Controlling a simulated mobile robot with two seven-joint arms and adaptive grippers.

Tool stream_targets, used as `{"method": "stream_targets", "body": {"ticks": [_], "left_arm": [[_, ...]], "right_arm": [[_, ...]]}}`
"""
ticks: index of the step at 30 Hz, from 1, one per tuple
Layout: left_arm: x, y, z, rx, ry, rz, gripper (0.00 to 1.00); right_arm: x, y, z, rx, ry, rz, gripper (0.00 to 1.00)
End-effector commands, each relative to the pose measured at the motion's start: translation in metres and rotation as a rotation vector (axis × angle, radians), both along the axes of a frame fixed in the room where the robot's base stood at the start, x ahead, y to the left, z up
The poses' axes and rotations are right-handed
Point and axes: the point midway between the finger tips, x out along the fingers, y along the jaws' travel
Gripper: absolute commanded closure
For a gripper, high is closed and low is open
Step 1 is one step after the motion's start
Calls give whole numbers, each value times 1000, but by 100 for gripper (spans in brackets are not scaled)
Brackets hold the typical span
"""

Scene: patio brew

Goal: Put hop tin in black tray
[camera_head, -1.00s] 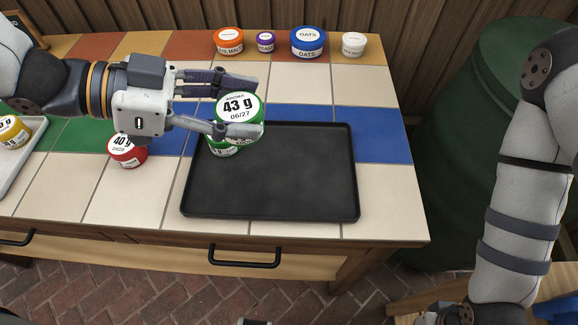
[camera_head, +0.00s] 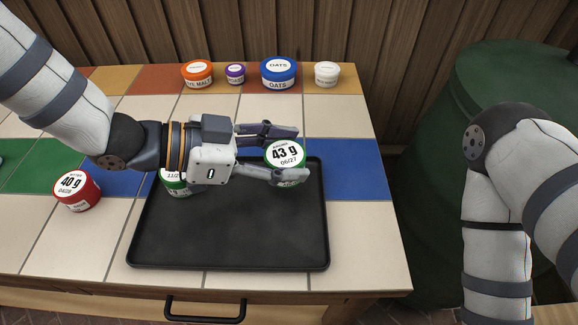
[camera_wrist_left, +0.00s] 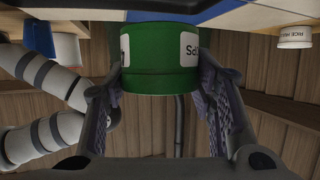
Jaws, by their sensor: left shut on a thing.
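My left gripper (camera_head: 282,155) is shut on a green tin (camera_head: 286,153) with a white lid label reading 43 g and 06/27. The held tin is over the far right part of the black tray (camera_head: 230,238); the height of the gap cannot be told. It also shows between the fingers in the left wrist view (camera_wrist_left: 160,75). A second green tin (camera_head: 173,183) is at the tray's far left part, partly hidden behind my left gripper. The right gripper is out of view; only my right arm shows at the right.
A red tin (camera_head: 77,192) marked 40 g stands left of the tray. An orange tub (camera_head: 197,75), a small purple tub (camera_head: 235,75), a blue oats tub (camera_head: 279,74) and a white tub (camera_head: 327,74) line the back. A green barrel (camera_head: 430,130) stands right of the table.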

Motion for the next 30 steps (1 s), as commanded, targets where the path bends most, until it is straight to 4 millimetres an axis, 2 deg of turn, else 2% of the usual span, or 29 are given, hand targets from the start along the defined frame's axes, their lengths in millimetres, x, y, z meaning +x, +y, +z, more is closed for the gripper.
{"method": "stream_targets", "body": {"ticks": [5,10,21,22,24,30], "left_arm": [[8,-8,-14,0,1,0,78],[9,-10,-46,0,4,1,78],[10,-10,-49,0,-5,0,78],[10,-10,-48,0,-5,0,43],[10,-10,-48,0,-5,0,29],[10,-10,-48,0,-5,0,29]], "right_arm": [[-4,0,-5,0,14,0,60],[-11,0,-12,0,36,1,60],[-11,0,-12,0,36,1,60],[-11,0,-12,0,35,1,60],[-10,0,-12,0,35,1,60],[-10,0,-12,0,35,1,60]]}}
